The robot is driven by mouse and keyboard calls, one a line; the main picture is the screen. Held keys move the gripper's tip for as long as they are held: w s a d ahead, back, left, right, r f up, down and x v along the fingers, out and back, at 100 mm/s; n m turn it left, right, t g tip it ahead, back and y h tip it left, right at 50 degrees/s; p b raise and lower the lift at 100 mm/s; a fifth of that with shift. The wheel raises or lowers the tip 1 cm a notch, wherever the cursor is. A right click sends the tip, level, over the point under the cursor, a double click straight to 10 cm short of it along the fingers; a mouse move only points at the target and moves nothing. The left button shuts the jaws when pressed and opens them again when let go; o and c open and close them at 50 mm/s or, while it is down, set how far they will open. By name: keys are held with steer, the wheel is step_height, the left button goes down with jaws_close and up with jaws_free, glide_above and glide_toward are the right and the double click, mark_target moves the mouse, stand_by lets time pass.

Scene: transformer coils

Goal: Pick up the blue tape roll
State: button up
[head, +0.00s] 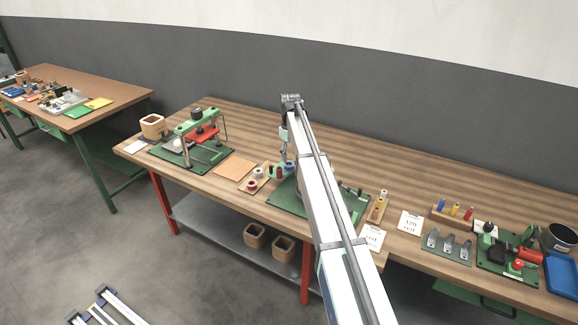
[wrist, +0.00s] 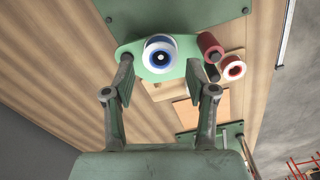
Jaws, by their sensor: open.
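The blue tape roll (wrist: 160,54) shows in the wrist view as a blue and white ring seen end-on, with a dark blue centre. It sits on a light green rounded plate. My gripper (wrist: 159,68) is open, with one finger on each side of the roll in the picture and clear gaps to both. Nothing is held. How far the fingertips are above the roll is hard to tell. In the head view a small blue spot, likely the roll (head: 289,165), shows beside my arm, which hides much of that area.
A dark red roll (wrist: 210,45) and a red-and-white roll (wrist: 232,68) stand close to the right finger in the wrist view. An orange-brown sheet (head: 234,167) and a green press frame (head: 197,128) are further left on the wooden table (head: 240,113).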

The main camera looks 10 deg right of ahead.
mark_target(290, 164)
steer(key=shift+f+p, duration=1.3)
steer(key=shift+f, duration=1.3)
steer(key=c, duration=0.7)
